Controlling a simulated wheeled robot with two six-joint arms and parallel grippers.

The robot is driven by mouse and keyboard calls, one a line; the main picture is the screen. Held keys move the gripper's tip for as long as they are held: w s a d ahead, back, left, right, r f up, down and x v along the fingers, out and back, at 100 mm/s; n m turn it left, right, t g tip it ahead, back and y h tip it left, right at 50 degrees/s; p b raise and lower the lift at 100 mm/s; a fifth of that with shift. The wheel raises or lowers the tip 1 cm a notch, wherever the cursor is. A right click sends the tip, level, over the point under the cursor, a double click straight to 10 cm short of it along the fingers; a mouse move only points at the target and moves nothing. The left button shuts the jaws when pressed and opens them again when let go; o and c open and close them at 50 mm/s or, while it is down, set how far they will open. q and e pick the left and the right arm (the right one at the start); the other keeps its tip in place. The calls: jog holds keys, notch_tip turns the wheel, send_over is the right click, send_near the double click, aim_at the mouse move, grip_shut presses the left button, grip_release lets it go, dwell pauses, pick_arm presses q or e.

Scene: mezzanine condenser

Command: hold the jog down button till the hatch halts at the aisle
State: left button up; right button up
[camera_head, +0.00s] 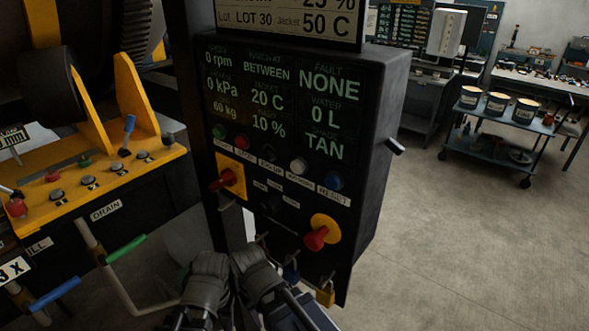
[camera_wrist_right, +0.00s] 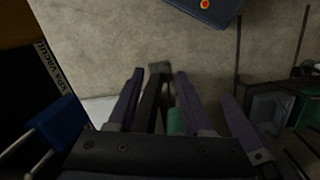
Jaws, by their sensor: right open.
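A dark control panel (camera_head: 290,150) stands in the middle of the head view. Its hatch field reads BETWEEN and its fault field reads NONE. A row of buttons holds green, red, black, white (camera_head: 298,166) and blue (camera_head: 334,180) ones. The blue one is labelled RESET; the labels near the black and white ones are too small to read surely. My two dark wrists are close together below the panel, clear of the buttons. My left gripper's (camera_head: 205,275) fingers cannot be made out. My right gripper (camera_wrist_right: 159,75) is open in its wrist view, above the floor, with a green handle (camera_wrist_right: 175,121) showing between its fingers.
A red knob on a yellow plate (camera_head: 323,231) and padlocks (camera_head: 325,293) are low on the panel. A yellow machine console (camera_head: 90,180) with levers and pipe handles is at left. A cart (camera_head: 500,135) with tins stands back right. The floor at right is clear.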

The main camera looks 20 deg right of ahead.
jog(key=shift+c, duration=0.2)
grip_shut()
dwell(1.5)
